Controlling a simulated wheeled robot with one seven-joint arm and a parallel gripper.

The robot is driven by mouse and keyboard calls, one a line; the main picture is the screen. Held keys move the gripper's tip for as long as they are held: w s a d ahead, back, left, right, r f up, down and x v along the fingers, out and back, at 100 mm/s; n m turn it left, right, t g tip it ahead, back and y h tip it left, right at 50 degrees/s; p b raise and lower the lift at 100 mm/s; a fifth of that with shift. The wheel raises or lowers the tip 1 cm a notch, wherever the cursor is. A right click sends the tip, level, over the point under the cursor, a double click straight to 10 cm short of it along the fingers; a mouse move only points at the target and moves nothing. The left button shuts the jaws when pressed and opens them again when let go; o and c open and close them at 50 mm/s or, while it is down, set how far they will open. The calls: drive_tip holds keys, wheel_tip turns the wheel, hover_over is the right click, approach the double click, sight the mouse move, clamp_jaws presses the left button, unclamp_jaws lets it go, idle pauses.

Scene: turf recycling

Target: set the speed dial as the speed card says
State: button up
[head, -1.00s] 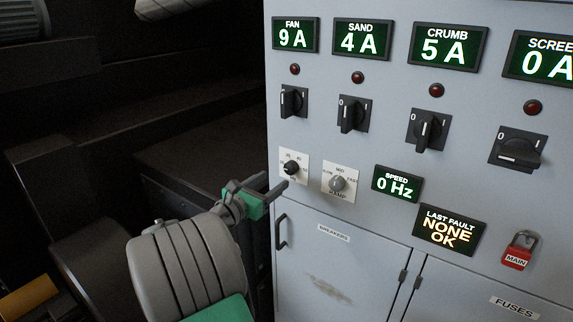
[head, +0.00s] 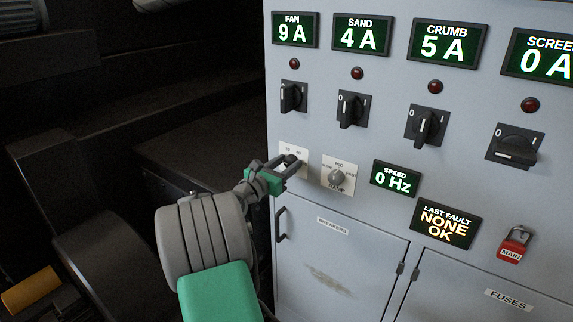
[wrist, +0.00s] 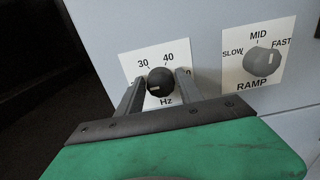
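The speed dial is a black round knob (wrist: 160,82) on a white plate (wrist: 134,62) marked 30, 40 and Hz. Its pale pointer mark faces left and slightly down; other numbers are covered by my fingers. My gripper (wrist: 160,84) is open, with one finger on each side of the knob and small gaps that look clear of it. In the head view my gripper (head: 290,166) hides most of the knob and part of the plate (head: 294,150). The speed display (head: 395,180) reads 0 Hz. I see no speed card.
A ramp knob (head: 337,177) on its own plate sits just right of the dial. Above are rotary switches (head: 351,109), red lamps and ampere displays. A door handle (head: 280,224) stands out below. A red padlock (head: 513,246) hangs at the right.

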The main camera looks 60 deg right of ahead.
clamp_jaws()
